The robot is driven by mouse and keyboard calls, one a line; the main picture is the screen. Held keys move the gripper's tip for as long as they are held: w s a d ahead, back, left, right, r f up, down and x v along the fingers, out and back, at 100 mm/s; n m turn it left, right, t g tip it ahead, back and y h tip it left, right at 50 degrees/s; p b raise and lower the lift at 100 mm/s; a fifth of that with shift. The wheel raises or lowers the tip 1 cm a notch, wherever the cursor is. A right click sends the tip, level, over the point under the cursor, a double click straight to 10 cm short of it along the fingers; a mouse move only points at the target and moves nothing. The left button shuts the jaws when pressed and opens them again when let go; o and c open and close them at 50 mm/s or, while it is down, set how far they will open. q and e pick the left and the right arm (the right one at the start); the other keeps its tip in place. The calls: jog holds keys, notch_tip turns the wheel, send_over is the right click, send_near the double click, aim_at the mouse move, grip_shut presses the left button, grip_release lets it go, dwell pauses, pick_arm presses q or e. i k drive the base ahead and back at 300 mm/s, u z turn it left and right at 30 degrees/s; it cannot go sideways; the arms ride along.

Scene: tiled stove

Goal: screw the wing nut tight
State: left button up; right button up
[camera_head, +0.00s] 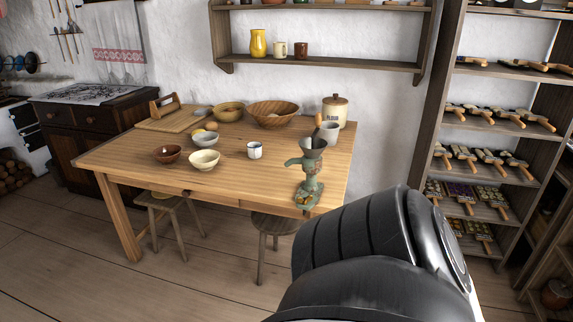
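A green meat grinder (311,178) with a grey funnel top stands upright at the front right edge of the wooden table (232,178). A small yellowish part (303,199) shows low on the grinder, at the table edge. It may be the wing nut, but it is too small to tell. I cannot tell how tight any nut is. Neither of my grippers shows. A large dark arm link of mine fills the bottom right, in front of the area right of the grinder.
Bowls, including a dark brown one (167,154) and a cream one (205,160), and a white mug (255,150) stand on the table. A lidded crock (335,109) is behind the grinder. A stool (273,224) sits under the front edge. Shelves with brushes (489,160) stand right.

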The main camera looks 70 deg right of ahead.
aim_at(300, 199)
jog(key=z, duration=0.4)
jog(key=i, duration=2.3)
jog(key=z, duration=2)
jog(key=i, duration=1.15)
jog(key=z, duration=1.3)
